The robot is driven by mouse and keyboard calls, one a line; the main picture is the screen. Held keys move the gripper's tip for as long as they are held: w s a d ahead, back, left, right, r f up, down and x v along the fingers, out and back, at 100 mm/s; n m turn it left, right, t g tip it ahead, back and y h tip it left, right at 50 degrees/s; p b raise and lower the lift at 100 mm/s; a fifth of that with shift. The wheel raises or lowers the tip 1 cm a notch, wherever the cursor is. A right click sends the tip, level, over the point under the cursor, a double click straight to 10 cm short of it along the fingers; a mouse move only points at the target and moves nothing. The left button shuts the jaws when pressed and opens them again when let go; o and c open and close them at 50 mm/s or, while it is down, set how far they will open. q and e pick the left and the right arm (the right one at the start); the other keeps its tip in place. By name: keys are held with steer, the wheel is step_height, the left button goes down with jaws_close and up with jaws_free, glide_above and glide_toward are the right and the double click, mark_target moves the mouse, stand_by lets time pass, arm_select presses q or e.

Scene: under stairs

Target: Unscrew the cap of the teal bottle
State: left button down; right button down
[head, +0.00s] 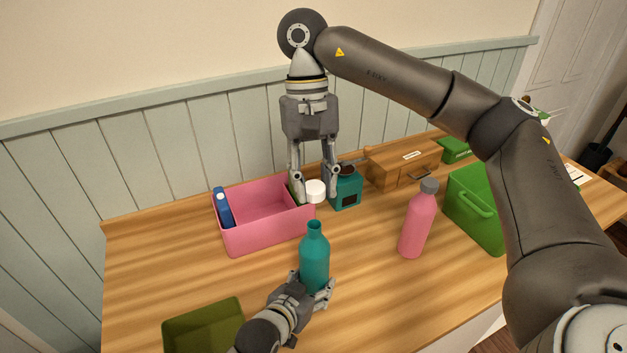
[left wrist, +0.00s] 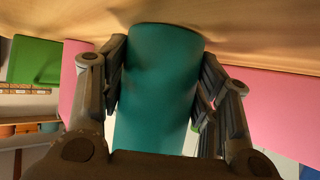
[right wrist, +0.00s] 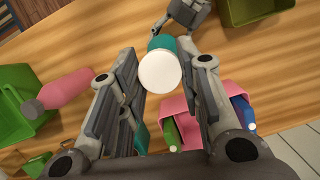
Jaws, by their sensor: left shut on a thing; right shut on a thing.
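The teal bottle (head: 314,262) stands upright at the front middle of the table, its neck bare. My left gripper (head: 311,284) is shut around its lower body; the left wrist view shows the teal side (left wrist: 160,90) between both fingers. The white cap (head: 315,190) is apart from the bottle, a little above its mouth. My right gripper (head: 313,194) points down and is shut on the cap. In the right wrist view the cap (right wrist: 160,72) sits between the fingertips and hides most of the bottle.
A pink bin (head: 262,239) holding a blue bottle (head: 223,208) stands behind left. A teal canister (head: 345,190) and a wooden box (head: 402,165) are at the back. A pink bottle (head: 416,222) and green crate (head: 474,213) stand right. An olive tray (head: 203,327) lies front left.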

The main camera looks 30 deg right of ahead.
arm_select(q)
steer(key=shift+s+a+f, duration=0.15)
steer(key=shift+f, duration=0.3)
steer(key=c, duration=0.9)
jaws_free()
steer(key=o, duration=0.5)
steer(key=shift+r, duration=0.1)
arm_select(e)
steer(key=shift+f, duration=0.1)
arm_select(q)
steer(key=shift+w+r, duration=0.1)
steer(key=shift+w, duration=0.1)
arm_select(e)
steer(key=shift+w, duration=0.1)
arm_select(q)
steer(key=shift+s+r, duration=0.1)
steer(key=shift+r, duration=0.05)
steer(key=v, duration=1.1)
steer(key=shift+s+a+r, duration=0.15)
steer(key=shift+a, duration=0.1)
